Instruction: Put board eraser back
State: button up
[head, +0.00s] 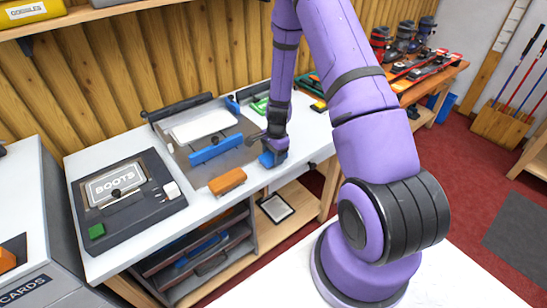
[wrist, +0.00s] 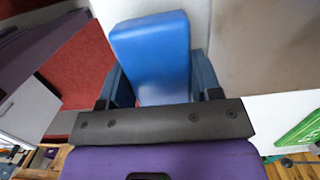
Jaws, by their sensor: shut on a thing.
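My gripper (head: 272,152) is shut on a blue block (head: 271,160), low at the right part of the white bench. In the wrist view the blue block (wrist: 152,50) is between the two dark fingers (wrist: 163,95) and sticks out beyond them. The block looks like the board eraser, but no label shows. I cannot tell whether it touches the bench top. An orange-brown block (head: 227,181) lies near the bench's front edge, left of my gripper.
A grey plate with a blue bar (head: 216,150) lies left of my gripper. Behind my gripper is a green item (head: 260,105). Open shelves (head: 205,252) are below. The bench front edge is close.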

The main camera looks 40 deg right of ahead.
jog(key=shift+f, duration=0.45)
jog(key=shift+f, duration=0.1)
jog(key=o, duration=0.6)
jog(key=shift+c, duration=0.2)
